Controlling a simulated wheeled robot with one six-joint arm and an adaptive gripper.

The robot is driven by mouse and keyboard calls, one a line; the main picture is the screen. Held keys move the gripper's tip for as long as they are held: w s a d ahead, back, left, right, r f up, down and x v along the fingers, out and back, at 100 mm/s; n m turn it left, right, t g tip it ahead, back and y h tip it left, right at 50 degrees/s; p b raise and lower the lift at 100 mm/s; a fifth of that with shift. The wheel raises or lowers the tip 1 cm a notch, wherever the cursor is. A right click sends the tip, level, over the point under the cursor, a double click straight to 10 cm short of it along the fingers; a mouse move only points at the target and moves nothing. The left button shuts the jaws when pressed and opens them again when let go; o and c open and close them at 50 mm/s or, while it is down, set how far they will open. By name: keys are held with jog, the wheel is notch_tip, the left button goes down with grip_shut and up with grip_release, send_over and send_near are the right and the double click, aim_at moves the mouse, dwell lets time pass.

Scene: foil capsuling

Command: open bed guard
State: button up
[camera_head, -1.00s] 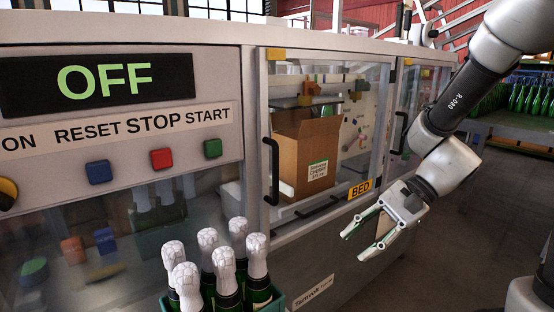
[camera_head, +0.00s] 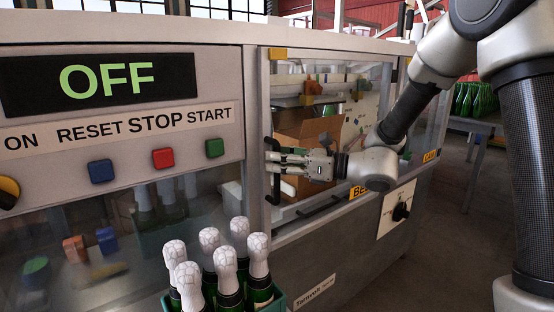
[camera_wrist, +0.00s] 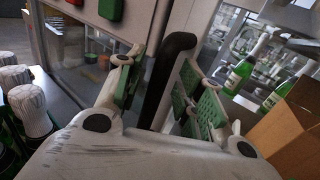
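The bed guard (camera_head: 283,95) is a clear framed door on the machine, closed, with a partly hidden yellow BED label (camera_head: 358,191) below it. Its black upright handle (camera_head: 271,188) is at the guard's left edge. My gripper (camera_head: 280,160) is at this handle, fingers pointing left, and covers part of it in the head view. In the wrist view the handle (camera_wrist: 168,75) stands between the two green-padded fingers (camera_wrist: 160,90). The fingers are apart, with a gap visible beside the handle, so the gripper looks open around it.
A cardboard box (camera_head: 300,128) stands behind the guard. A crate of white-capped bottles (camera_head: 228,270) is at the lower left of the handle. The control panel (camera_head: 120,130) reads OFF. A black knob (camera_head: 401,211) is on the machine front at right.

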jog(key=shift+w+a, duration=0.1)
jog(key=shift+a, duration=0.2)
grip_shut()
